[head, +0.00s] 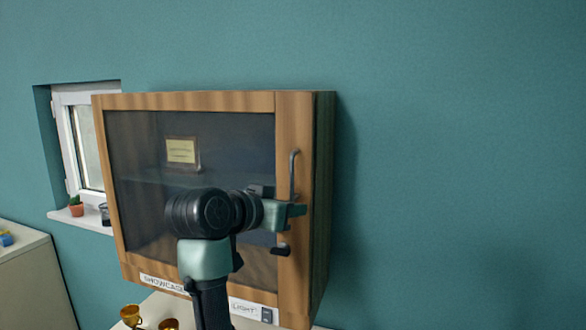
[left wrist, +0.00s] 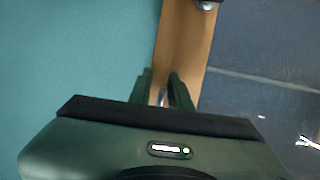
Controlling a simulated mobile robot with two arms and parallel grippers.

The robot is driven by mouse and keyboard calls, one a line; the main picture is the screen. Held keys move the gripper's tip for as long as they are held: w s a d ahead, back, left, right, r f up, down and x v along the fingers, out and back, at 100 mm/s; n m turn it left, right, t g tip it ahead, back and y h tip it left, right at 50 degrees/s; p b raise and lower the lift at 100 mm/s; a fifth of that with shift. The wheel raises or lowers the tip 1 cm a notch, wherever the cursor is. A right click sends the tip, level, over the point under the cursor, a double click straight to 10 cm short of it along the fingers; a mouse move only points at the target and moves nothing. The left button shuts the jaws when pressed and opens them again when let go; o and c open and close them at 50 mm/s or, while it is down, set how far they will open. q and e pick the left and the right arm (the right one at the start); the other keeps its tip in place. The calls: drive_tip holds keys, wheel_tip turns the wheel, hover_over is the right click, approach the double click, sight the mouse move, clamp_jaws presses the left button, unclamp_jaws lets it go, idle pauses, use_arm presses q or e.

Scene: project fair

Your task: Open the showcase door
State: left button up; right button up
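The showcase (head: 324,200) is a wooden wall cabinet with a dark glazed door (head: 195,101). The door looks shut, its frame flush with the cabinet front. A vertical metal bar handle (head: 294,170) is on the door's right side. My left gripper (head: 298,210) is at the handle's lower part in the head view, and my wrist hides some of the glass. In the left wrist view, the two fingers (left wrist: 161,80) stand apart with the grey handle bar (left wrist: 161,97) between them; a gap seems to show beside the bar. My right gripper is out of view.
Gold trophies (head: 131,315) stand at the bottom. A window (head: 88,145) with a potted cactus (head: 76,207) on its sill is at left. The teal wall (head: 460,170) at right is bare.

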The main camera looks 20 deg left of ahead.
use_arm(q)
drive_tip(key=s+a, duration=0.2)
drive_tip(key=s, duration=0.5)
drive_tip(key=shift+f+p, duration=0.2)
drive_tip(key=shift+p, duration=0.2)
drive_tip(key=shift+s+d, duration=0.1)
idle(0.4)
